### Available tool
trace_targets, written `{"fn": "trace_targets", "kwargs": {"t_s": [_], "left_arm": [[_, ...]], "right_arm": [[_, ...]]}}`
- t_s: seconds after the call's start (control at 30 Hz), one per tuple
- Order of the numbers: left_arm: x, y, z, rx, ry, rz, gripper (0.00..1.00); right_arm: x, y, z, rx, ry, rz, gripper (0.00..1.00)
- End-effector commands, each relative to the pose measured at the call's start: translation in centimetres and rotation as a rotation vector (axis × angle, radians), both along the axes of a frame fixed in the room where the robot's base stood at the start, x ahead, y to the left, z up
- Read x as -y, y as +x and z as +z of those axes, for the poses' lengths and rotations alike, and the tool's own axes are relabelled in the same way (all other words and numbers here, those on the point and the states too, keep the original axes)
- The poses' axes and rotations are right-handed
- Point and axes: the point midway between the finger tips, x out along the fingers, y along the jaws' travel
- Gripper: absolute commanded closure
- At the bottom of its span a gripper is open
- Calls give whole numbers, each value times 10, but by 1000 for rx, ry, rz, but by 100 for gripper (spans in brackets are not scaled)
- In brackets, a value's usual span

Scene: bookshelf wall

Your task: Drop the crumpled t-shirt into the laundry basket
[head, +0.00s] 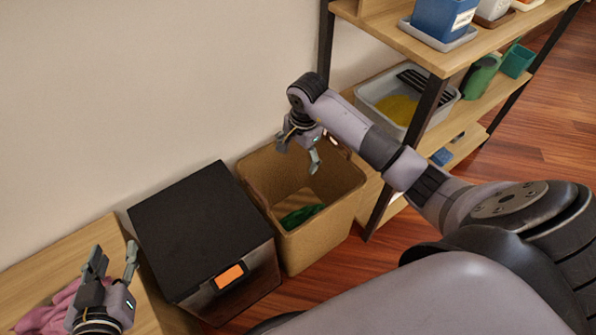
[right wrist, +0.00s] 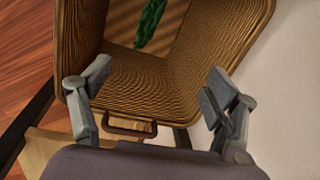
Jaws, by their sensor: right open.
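The laundry basket (head: 318,236) is a woven tan bin standing on the floor against the wall. A crumpled green cloth (head: 301,216) lies inside on its bottom; it also shows in the right wrist view (right wrist: 151,24). A crumpled pink cloth (head: 45,314) lies on a wooden surface at lower left, partly hidden by my left gripper. I cannot tell for sure which cloth is the t-shirt. My right gripper (head: 298,157) is open and empty above the basket opening. My left gripper (head: 115,254) is open beside the pink cloth, with nothing seen between its fingers.
A black box (head: 205,225) with an orange label stands left of the basket. A wooden shelf unit (head: 425,52) with dark posts stands to the right, holding a grey tray (head: 372,92) and pots. Reddish wood floor is clear at right.

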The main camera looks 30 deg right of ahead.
Motion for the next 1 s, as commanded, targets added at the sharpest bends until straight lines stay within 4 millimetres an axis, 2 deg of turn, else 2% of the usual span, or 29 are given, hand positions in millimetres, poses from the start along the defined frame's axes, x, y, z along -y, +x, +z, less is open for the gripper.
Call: {"fn": "trace_targets", "kwargs": {"t_s": [0.2,0.33,0.73,0.9,1.0], "left_arm": [[0,0,0,0,0,0,60],[0,0,0,0,0,0,60],[0,0,0,0,0,0,60],[0,0,0,0,0,0,60],[0,0,0,0,0,0,60]], "right_arm": [[0,0,1,0,-1,0,19],[1,0,11,2,-1,1,19],[3,-9,91,6,-3,1,19],[3,-12,112,1,-1,1,19],[3,-13,118,0,-1,0,19]]}}
